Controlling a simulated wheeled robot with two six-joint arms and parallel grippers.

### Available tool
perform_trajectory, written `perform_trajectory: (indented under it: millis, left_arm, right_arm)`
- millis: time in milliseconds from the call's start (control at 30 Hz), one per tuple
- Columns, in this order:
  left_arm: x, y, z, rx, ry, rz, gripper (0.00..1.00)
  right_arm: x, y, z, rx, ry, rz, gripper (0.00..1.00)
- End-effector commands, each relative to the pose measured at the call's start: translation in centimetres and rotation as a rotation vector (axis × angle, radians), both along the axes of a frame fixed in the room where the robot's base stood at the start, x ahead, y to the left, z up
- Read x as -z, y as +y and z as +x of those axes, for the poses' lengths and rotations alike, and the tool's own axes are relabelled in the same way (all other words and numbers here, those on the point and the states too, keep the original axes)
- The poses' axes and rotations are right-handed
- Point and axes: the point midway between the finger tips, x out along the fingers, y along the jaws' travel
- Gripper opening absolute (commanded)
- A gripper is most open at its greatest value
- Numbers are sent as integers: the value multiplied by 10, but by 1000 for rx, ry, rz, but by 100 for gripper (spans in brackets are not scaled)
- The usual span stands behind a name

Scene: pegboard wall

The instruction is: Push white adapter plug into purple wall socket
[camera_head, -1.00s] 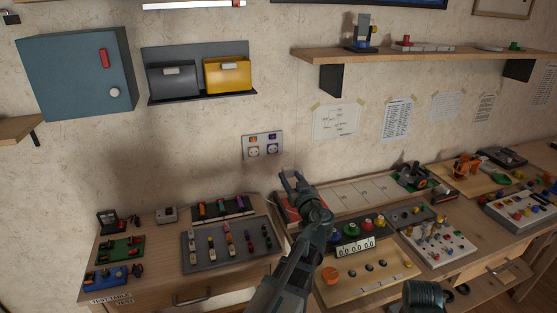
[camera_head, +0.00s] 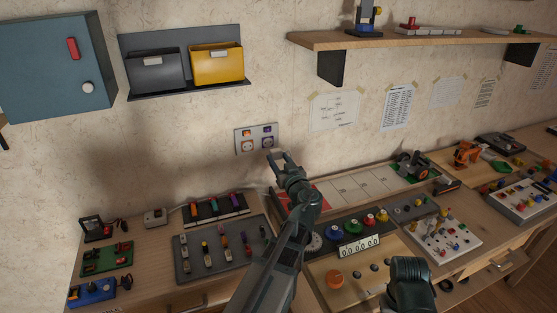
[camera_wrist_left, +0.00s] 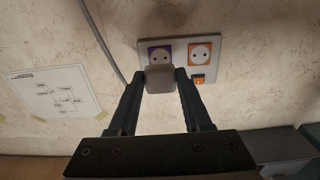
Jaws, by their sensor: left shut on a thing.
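The white adapter plug (camera_wrist_left: 160,79) is pinched between the fingertips of my left gripper (camera_wrist_left: 161,84) in the left wrist view. In the head view this gripper (camera_head: 279,157) is just right of and below the wall socket plate (camera_head: 240,143). The purple wall socket (camera_wrist_left: 159,52) shows just beyond the plug, which overlaps its near edge. The plug's prongs are hidden, and I cannot tell whether it touches the socket. The purple socket also shows in the head view (camera_head: 267,142). My right gripper is not clearly in view.
An orange socket (camera_wrist_left: 201,51) and orange switch (camera_wrist_left: 198,79) sit beside the purple socket. Below, the bench holds a grey board (camera_head: 200,268) with coloured parts and a wooden panel with coloured knobs. Grey and yellow wall bins (camera_head: 216,66) hang at upper left.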

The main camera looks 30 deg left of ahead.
Motion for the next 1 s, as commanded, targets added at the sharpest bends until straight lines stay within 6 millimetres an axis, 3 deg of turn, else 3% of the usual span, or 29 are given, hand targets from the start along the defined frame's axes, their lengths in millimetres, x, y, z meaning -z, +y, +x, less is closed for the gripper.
perform_trajectory:
  millis: [700,1000]
  left_arm:
    - [0,38,33,-2,0,0,0]
    - [0,44,38,1,0,0,0]
  right_arm:
    - [0,0,0,0,0,0,50]
    - [0,0,0,0,0,0,50]
